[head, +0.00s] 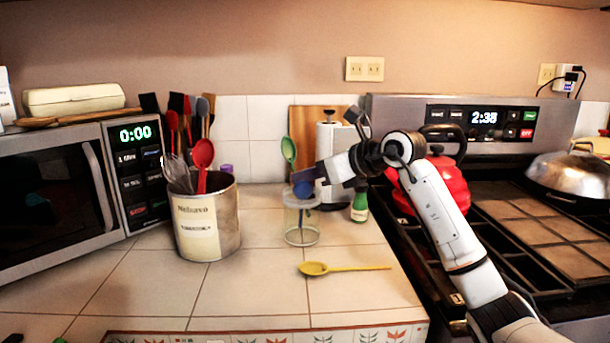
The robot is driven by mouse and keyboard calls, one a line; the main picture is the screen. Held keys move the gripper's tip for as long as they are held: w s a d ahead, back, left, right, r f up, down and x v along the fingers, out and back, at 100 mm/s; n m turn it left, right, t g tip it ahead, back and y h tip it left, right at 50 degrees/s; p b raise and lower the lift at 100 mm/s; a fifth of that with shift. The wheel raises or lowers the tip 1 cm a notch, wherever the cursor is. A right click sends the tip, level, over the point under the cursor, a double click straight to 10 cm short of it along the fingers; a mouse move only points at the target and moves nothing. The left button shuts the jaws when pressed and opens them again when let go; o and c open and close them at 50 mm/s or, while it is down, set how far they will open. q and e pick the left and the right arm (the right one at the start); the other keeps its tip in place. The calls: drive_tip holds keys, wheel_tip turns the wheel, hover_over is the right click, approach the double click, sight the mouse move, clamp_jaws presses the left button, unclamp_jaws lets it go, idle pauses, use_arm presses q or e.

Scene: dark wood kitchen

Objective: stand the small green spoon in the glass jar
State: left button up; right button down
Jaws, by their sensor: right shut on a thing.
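The small green spoon (289,149) is upright with its bowl at the top, above the left side of the glass jar's mouth. The clear glass jar (301,228) stands on the tiled counter. My right gripper (298,179) reaches in from the right just over the jar's rim and is shut on the green spoon's handle. The lower handle is hard to make out behind the gripper and the rim, so I cannot tell whether its end is inside the jar. A blue rounded thing (303,190) shows at the jar's mouth. My left gripper is out of view.
A yellow spoon (315,268) lies in front of the jar. A utensil can (206,223) stands left of it. A green bottle (360,206) and paper roll (335,145) stand behind. A red kettle (448,184) sits on the stove at right. The front counter is mostly clear.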

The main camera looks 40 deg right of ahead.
drive_tip(key=c, duration=1.8)
unclamp_jaws()
drive_tip(key=shift+c, duration=0.2)
drive_tip(key=shift+s, duration=0.1)
drive_tip(key=b+v, duration=0.1)
drive_tip(key=v, duration=0.9)
